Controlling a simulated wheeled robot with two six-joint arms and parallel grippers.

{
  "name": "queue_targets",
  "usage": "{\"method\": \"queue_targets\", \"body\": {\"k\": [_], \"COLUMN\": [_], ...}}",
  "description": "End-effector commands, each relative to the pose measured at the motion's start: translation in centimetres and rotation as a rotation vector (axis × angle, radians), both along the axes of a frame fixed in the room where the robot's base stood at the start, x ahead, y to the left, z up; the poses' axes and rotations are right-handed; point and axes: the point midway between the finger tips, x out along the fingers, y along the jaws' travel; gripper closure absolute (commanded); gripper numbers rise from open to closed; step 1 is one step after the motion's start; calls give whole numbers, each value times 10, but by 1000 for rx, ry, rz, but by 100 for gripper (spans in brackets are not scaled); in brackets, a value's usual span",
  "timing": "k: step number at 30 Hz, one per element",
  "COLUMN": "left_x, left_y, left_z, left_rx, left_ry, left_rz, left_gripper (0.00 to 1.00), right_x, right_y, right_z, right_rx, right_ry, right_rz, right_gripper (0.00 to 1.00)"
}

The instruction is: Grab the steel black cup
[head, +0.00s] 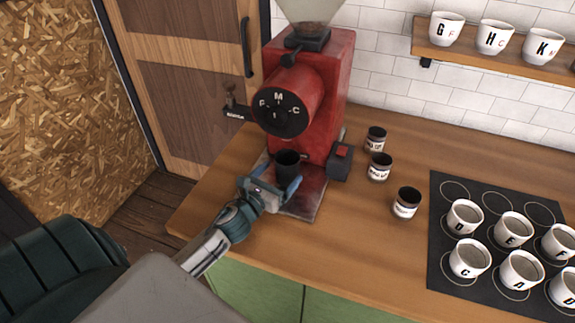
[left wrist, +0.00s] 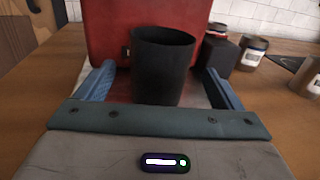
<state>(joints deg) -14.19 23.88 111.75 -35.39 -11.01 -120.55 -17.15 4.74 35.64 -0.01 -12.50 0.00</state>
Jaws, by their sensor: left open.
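The black cup (head: 287,166) stands upright on the metal base plate of the red grinder, below its round dial. In the left wrist view the cup (left wrist: 162,65) is centred between the two blue fingers. My left gripper (head: 276,187) is open, with one finger on each side of the cup. Gaps show between the cup and both fingers in the left wrist view, so it appears not gripped. The cup's lower part is partly hidden by the gripper body. My right gripper is not in view.
The red grinder (head: 325,105) stands directly behind the cup. Several small labelled jars (head: 406,203) stand to its right. A black mat (head: 438,245) with white lettered cups lies further right. A wall shelf (head: 480,62) holds more cups. The wooden counter (head: 350,240) is clear in front.

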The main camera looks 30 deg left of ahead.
Motion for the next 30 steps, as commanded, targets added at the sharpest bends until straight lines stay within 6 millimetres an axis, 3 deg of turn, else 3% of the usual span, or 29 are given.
{"method": "queue_targets", "body": {"k": [5, 15, 24, 30], "left_x": [12, 56, 59, 59], "left_y": [0, 0, 0, 0], "left_z": [2, 2, -1, -1], "left_rx": [-1, -2, -1, -1], "left_ry": [-1, 0, 0, 0], "left_rz": [0, 1, -1, -1], "left_gripper": [12, 12, 12, 51], "right_x": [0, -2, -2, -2], "right_y": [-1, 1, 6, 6], "right_z": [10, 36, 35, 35], "right_rx": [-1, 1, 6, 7], "right_ry": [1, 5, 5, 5], "right_rz": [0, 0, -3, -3], "right_gripper": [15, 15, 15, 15]}}
